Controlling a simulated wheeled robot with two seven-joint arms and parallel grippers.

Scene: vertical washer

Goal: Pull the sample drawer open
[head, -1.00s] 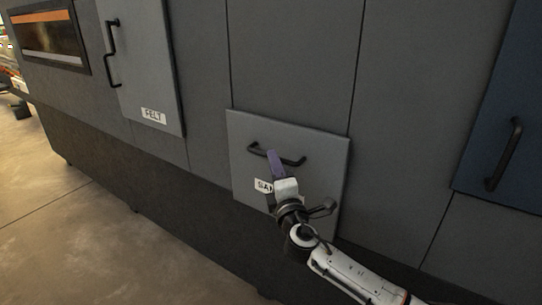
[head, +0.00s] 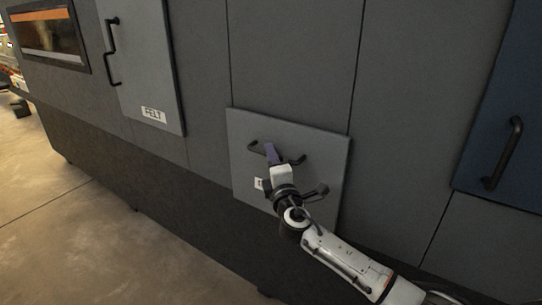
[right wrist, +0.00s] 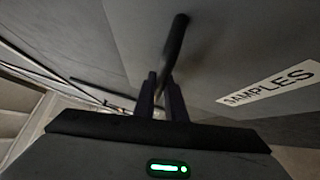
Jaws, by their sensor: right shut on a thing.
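The sample drawer (head: 322,160) is a light grey square front low on the dark machine. Its black bar handle (head: 255,147) runs across the upper part. In the right wrist view the label reads SAMPLES (right wrist: 268,86) beside the black handle (right wrist: 177,40). My right gripper (head: 271,155) is shut on the drawer handle near its middle, with its fingers (right wrist: 162,95) on either side of the bar. In the head view the gripper hides part of the handle and most of the label. The drawer front looks close to the machine face. My left gripper is not in view.
A grey door labelled FELT (head: 153,114) with a black handle is at the upper left. A blue panel (head: 505,150) with a vertical handle is at the right. A windowed hatch (head: 50,35) is far left. Open floor (head: 100,240) lies in front.

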